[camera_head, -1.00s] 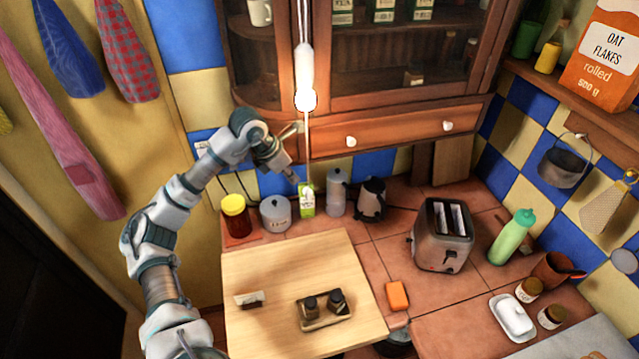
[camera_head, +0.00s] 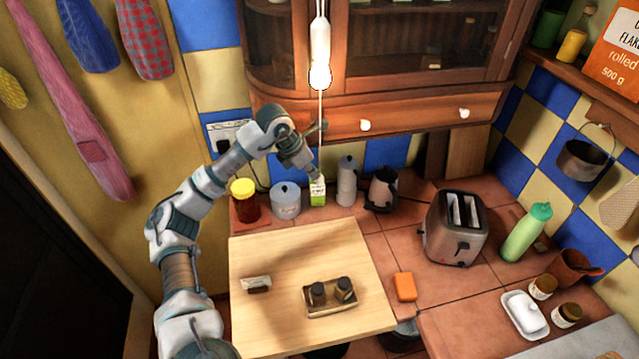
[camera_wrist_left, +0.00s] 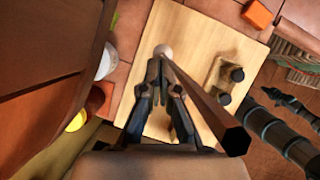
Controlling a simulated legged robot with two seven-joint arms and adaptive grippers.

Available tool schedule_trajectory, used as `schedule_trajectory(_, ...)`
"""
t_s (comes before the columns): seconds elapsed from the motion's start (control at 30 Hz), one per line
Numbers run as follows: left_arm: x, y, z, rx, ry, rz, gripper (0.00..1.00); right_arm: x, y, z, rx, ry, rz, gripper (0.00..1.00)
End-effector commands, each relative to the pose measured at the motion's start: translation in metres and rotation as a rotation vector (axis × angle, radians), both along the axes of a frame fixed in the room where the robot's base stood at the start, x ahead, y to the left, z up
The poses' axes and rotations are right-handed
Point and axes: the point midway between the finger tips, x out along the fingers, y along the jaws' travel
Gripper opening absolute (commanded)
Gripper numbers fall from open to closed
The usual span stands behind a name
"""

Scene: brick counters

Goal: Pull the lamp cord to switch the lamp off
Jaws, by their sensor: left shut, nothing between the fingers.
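The lamp (camera_head: 320,40) hangs in front of the cabinet, a white fitting with a bulb that glows bright. Its thin cord (camera_head: 321,120) drops straight down from it. In the left wrist view the cord (camera_wrist_left: 205,100) runs close past the right finger, with a pale round knob (camera_wrist_left: 163,51) just beyond the fingertips. My left gripper (camera_head: 316,177) is at the cord's lower part, in front of the milk carton; it is shut and empty, with its fingers (camera_wrist_left: 165,80) beside the cord. Whether they touch the cord I cannot tell.
A green-white carton (camera_head: 318,193), a grey canister (camera_head: 286,201) and a yellow-lidded jar (camera_head: 244,203) stand on the counter behind and beside the gripper. The cabinet drawer front (camera_head: 415,116) is close by. A wooden board (camera_head: 290,250) lies in front, mostly bare.

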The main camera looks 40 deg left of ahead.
Motion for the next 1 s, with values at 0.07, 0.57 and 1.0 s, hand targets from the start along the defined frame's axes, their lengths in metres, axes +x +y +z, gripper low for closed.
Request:
schedule_trajectory(0.07,0.004,-0.003,-0.005,-0.003,-0.005,-0.002,0.00,0.005,-0.001,-0.003,-0.003,-0.003,0.000,0.00)
schedule_trajectory(0.57,0.007,-0.007,-0.008,-0.003,-0.010,-0.005,0.00,0.008,-0.003,-0.003,-0.003,-0.001,0.000,0.00)
schedule_trajectory(1.0,-0.016,0.002,-0.001,0.000,-0.009,-0.004,0.00,0.007,-0.004,-0.006,-0.003,0.000,0.001,0.00)
